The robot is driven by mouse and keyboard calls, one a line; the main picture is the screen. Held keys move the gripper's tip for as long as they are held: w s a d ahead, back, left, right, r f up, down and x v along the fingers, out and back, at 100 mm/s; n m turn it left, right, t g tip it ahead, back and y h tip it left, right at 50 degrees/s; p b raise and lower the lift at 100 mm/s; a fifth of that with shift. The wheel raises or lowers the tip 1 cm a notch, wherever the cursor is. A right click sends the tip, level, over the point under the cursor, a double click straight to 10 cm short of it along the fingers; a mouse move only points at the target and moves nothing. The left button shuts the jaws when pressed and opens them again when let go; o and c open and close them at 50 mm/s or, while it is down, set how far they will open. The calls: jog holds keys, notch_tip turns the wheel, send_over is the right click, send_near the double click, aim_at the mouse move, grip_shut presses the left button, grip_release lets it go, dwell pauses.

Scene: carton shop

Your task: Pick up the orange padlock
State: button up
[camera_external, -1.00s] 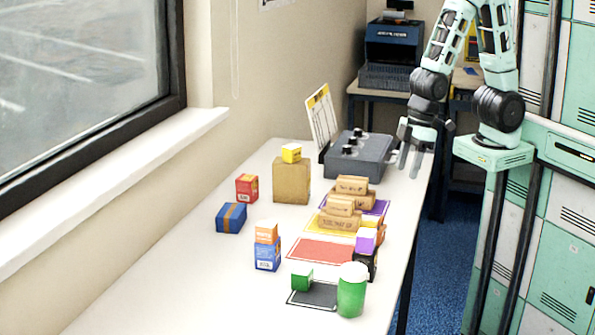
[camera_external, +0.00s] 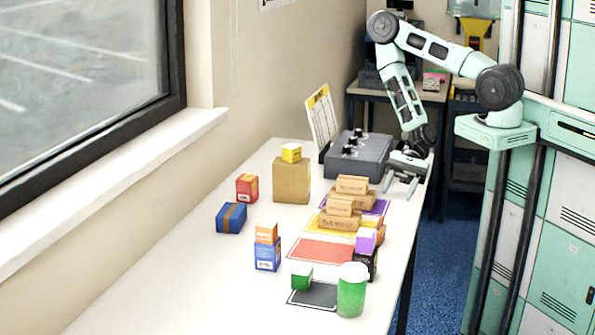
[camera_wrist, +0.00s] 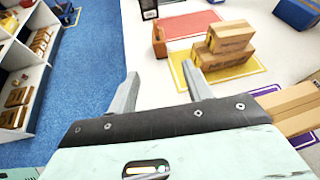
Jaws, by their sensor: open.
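A small orange block-like thing (camera_wrist: 159,42), likely the orange padlock, stands near the table's edge in the wrist view, beyond my fingertips. In the external view an orange-brown part (camera_external: 380,231) shows behind the purple box and is mostly hidden, so its shape is unclear. My gripper (camera_external: 400,186) is open and empty, pointing down over the table's right edge near the grey machine. In the wrist view its two fingers (camera_wrist: 160,82) are spread apart with nothing between them, and the orange thing is clear of them.
Brown cartons (camera_external: 340,221) stand stacked on the yellow and purple mats, close to my gripper. A purple box (camera_external: 366,240) on a black box and a green jar (camera_external: 351,291) stand farther forward. The grey machine (camera_external: 356,158) is behind. The table's (camera_external: 185,290) front left is clear.

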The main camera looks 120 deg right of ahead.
jog(key=b, duration=0.6)
send_near(381, 228)
jog(key=shift+w+a+f, duration=0.15)
jog(key=shift+w+f, duration=0.8)
jog(key=shift+f, duration=0.3)
jog(key=x, duration=0.1)
jog(key=p+x, duration=0.1)
jog(key=x, duration=0.1)
jog(key=shift+w+a+r, duration=0.25)
jog(key=shift+w, duration=0.1)
jog(key=p+x, duration=0.2)
jog(key=x, duration=0.3)
jog(key=shift+s+a, duration=0.1)
jog(key=shift+s, duration=0.05)
jog(key=shift+w+a+f, duration=0.2)
jog(key=shift+w+f, duration=0.1)
jog(key=shift+w, duration=0.05)
grip_shut()
